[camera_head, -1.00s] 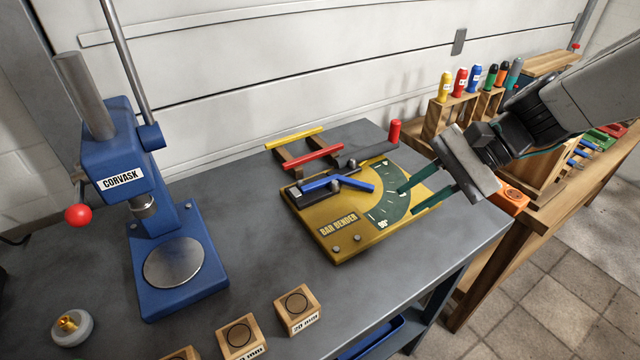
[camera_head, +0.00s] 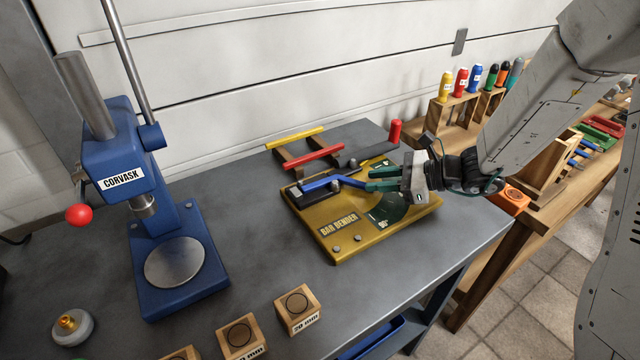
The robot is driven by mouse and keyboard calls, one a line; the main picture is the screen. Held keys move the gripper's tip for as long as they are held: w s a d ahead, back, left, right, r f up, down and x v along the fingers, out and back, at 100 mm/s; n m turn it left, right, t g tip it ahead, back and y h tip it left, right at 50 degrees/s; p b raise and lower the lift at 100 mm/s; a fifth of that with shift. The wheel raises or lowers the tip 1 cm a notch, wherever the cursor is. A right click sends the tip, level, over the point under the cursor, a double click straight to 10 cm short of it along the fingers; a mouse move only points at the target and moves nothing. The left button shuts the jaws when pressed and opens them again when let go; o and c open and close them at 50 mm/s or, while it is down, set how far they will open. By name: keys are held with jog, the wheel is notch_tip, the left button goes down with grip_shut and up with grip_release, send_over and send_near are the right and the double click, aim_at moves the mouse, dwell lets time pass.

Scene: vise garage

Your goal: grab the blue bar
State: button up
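The blue bar (camera_head: 319,183) lies in the yellow bar bender (camera_head: 340,217), bent in a shallow angle near a dark post. Its left part is clear to see; its right end is partly hidden by my gripper's fingers. My gripper (camera_head: 369,179) has come in from the right, low over the bender's dark angle scale. Its two green fingers point left, with a gap still visible between them, at the bar's right end. Whether a finger touches the bar is not clear.
A red-capped lever (camera_head: 394,132) stands behind my gripper. A red bar (camera_head: 313,157) and a yellow bar (camera_head: 295,138) lie on a rack behind the bender. A blue press (camera_head: 178,255) stands left. Wooden blocks (camera_head: 298,309) sit in front.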

aim_at(358, 182)
jog(key=x, duration=0.4)
jog(key=shift+a, duration=0.2)
grip_shut()
